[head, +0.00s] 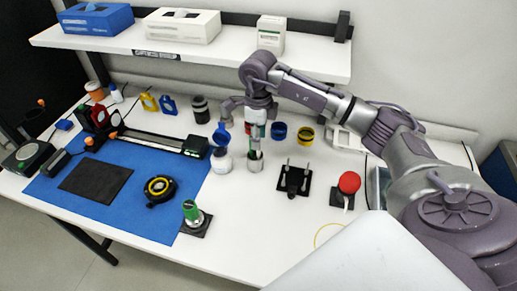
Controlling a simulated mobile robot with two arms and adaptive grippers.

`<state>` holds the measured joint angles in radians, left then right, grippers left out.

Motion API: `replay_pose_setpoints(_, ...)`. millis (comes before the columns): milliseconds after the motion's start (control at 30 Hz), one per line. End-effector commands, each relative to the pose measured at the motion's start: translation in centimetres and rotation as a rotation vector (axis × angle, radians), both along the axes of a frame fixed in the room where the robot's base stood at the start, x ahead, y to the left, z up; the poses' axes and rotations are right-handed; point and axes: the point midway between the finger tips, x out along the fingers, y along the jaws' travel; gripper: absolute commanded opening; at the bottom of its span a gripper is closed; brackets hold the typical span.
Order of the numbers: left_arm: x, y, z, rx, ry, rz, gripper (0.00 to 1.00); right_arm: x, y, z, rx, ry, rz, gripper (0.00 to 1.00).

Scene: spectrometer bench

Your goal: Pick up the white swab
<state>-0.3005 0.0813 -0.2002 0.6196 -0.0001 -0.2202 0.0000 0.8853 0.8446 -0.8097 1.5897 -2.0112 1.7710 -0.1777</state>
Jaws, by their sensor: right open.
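I cannot clearly make out the white swab; it is too small or hidden at this distance. My right gripper (249,118) reaches in from the right over the back middle of the bench, pointing down, open. Just below it stands a small jar (255,162) with a dark top and a pale body. Part of a red, white and green item (258,131) shows between the gripper and this jar; I cannot tell whether they touch. A white bottle with a blue cap (222,162) stands left of the jar. My left gripper is not in view.
A blue mat (125,208) covers the bench's left part, with a tape measure (160,189) on it. A green-knobbed item (192,214), a black stand (293,180) and a red button (348,183) stand in front. A white shelf (200,56) overhangs the back. The front middle is clear.

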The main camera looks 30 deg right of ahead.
Motion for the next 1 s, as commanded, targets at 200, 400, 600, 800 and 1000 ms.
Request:
replay_pose_setpoints(200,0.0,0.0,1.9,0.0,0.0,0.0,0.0,-0.1,0.0,-2.8,0.001,0.003,-0.001,0.43)
replay_pose_setpoints(400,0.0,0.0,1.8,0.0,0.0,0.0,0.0,-0.1,0.0,-3.5,0.0,0.0,0.0,0.43)
replay_pose_setpoints(600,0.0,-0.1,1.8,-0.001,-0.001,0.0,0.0,-0.1,0.0,-3.4,0.001,0.001,0.0,0.24)
replay_pose_setpoints(800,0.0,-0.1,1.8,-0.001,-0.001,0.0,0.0,-0.1,0.0,-3.4,0.001,0.001,0.0,0.0)
replay_pose_setpoints(1000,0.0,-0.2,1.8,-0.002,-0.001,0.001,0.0,-0.1,0.0,-3.4,0.001,0.001,0.0,0.0)
